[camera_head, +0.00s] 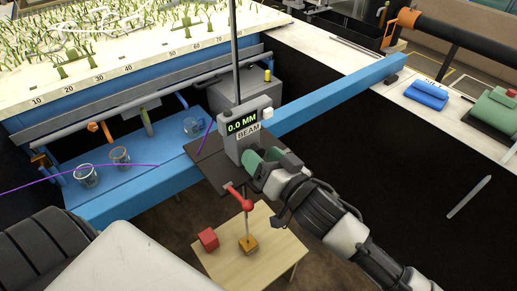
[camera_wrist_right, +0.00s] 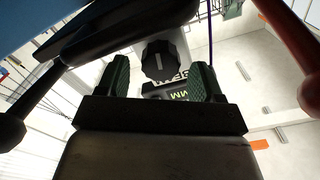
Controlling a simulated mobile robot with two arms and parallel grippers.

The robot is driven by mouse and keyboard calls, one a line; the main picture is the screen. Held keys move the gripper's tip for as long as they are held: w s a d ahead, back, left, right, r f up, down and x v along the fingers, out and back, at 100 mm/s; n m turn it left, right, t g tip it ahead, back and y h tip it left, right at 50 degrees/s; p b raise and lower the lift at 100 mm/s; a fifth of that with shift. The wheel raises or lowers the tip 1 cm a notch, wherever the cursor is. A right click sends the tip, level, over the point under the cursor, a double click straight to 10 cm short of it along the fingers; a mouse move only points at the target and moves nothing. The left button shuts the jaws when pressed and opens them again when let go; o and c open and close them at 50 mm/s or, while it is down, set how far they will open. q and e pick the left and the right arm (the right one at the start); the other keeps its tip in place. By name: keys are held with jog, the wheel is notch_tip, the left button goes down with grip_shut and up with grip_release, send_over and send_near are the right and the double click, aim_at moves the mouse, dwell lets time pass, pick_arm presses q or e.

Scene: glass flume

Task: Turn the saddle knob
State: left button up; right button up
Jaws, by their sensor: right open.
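The saddle is a grey box (camera_head: 242,136) with a green "0.0 MM" display and a "BEAM" label, on a vertical rod. In the right wrist view a dark round knob (camera_wrist_right: 159,60) with a white pointer line sits on a white body. My right gripper (camera_head: 263,158) is open, with green-padded fingers just below and beside the box. In the wrist view the knob appears between and beyond the fingertips (camera_wrist_right: 160,82), with no clear contact. My left gripper is not in view.
A red-handled lever (camera_head: 240,198) stands below the saddle, above a small wooden table (camera_head: 255,268) holding a red cube (camera_head: 208,239). A blue beam (camera_head: 330,98) crosses behind my right gripper. Glass beakers (camera_head: 87,176) stand on the blue ledge at left.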

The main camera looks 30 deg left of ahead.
jog(key=shift+x, duration=0.9)
jog(key=shift+c, duration=0.2)
jog(key=c, duration=0.9)
jog(key=shift+n, duration=0.3)
jog(key=n+p, duration=0.1)
jog(key=n, duration=0.1)
jog(key=shift+r+n, duration=0.1)
jog(key=shift+n, duration=0.3)
jog(key=shift+s+n+p, duration=0.1)
jog(key=shift+n+p, duration=0.3)
jog(key=shift+n, duration=1.3)
